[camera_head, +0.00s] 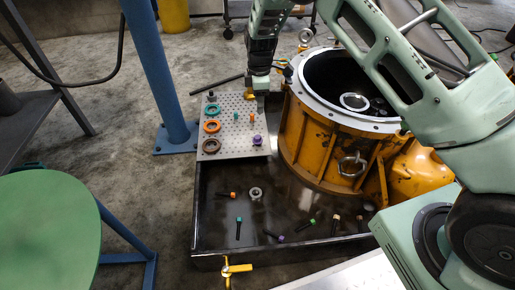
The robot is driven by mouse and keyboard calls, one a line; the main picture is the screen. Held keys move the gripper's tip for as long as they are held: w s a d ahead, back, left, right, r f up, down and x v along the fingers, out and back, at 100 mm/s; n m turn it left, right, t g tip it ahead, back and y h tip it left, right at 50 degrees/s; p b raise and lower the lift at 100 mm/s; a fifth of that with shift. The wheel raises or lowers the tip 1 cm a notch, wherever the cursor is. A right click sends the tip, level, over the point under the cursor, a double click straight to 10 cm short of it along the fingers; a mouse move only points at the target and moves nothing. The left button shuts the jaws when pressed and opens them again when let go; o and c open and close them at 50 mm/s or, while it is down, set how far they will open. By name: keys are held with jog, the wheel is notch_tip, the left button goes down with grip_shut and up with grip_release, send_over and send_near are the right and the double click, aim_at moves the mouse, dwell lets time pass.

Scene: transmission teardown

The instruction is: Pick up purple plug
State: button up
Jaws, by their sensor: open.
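The purple plug (257,140) stands on the perforated grey plate (230,148), near its front right corner. My gripper (260,101) points down over the right edge of the plate, above the purple plug in the picture and apart from it. It is open, with nothing seen between its fingers. The fingers are small in this view, and their height over the plate is hard to tell.
Teal, orange and brown rings (211,146) lie along the plate's left side, with small plugs (236,116) beside them. The orange transmission housing (318,150) stands close on the right. A dark tray (212,222) holds several coloured-head bolts. A blue post (165,75) rises at left.

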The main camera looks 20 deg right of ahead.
aim_at(259, 136)
notch_tip(259, 136, down, 18)
jog(key=b, duration=0.8)
jog(key=shift+w+r, duration=0.1)
jog(key=c, duration=0.8)
